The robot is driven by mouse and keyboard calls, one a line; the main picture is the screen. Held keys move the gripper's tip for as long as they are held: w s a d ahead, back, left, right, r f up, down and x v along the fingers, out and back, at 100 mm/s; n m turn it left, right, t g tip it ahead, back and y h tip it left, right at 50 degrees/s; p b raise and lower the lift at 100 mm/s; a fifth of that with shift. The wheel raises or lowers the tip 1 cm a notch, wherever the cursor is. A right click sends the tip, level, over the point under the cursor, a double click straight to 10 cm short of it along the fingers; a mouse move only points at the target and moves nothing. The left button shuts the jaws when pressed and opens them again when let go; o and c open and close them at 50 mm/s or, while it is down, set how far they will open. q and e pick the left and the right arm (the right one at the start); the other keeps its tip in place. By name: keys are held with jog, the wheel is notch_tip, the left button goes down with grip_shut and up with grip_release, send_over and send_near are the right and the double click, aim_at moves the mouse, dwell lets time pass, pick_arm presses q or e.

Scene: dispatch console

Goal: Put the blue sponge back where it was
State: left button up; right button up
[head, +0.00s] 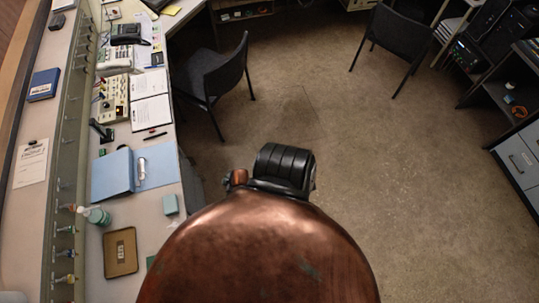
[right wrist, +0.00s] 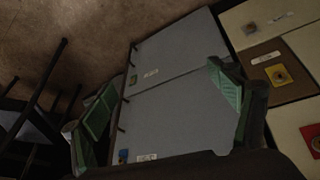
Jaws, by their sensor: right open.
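A small light-blue block that looks like the sponge (head: 170,204) lies on the console desk (head: 125,279), right of a green-capped bottle and just below an open blue folder. My right gripper (right wrist: 165,98) shows in the right wrist view with its two green-padded fingers wide apart and nothing between them. Behind the fingers is a grey panelled front (right wrist: 178,85), apart from the desk's sponge. My left gripper is not in either view. My copper-coloured body covers the lower middle of the head view and hides the floor and part of the desk there.
The open blue folder (head: 112,176), a brown tray (head: 109,253) and the bottle (head: 97,216) crowd the desk around the sponge. A dark chair (head: 213,76) stands by the desk, another (head: 401,40) farther back. Open floor (head: 350,130) lies between the desk and the right-hand cabinet (head: 516,165).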

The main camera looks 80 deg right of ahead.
jog(key=s+a+f+g, duration=0.1)
jog(key=s+a+f, duration=0.2)
jog(key=s, duration=0.6)
jog(key=s+a+f+g, duration=0.1)
jog(key=s+a+f, duration=0.2)
jog(key=s, duration=0.7)
jog(key=s+a+f+m+g, duration=0.1)
jog(key=s+a+f, duration=0.2)
jog(key=s+f, duration=0.3)
jog(key=s, duration=0.3)
jog(key=shift+s+f+g, duration=0.15)
jog(key=shift+s+g, duration=0.1)
jog(key=shift+g, duration=0.15)
notch_tip(320, 180, down, 12)
jog(key=s+b, duration=0.1)
jog(key=b, duration=1)
jog(key=shift+r+b, duration=0.2)
jog(key=shift+b, duration=0.1)
jog(key=shift+a, duration=0.1)
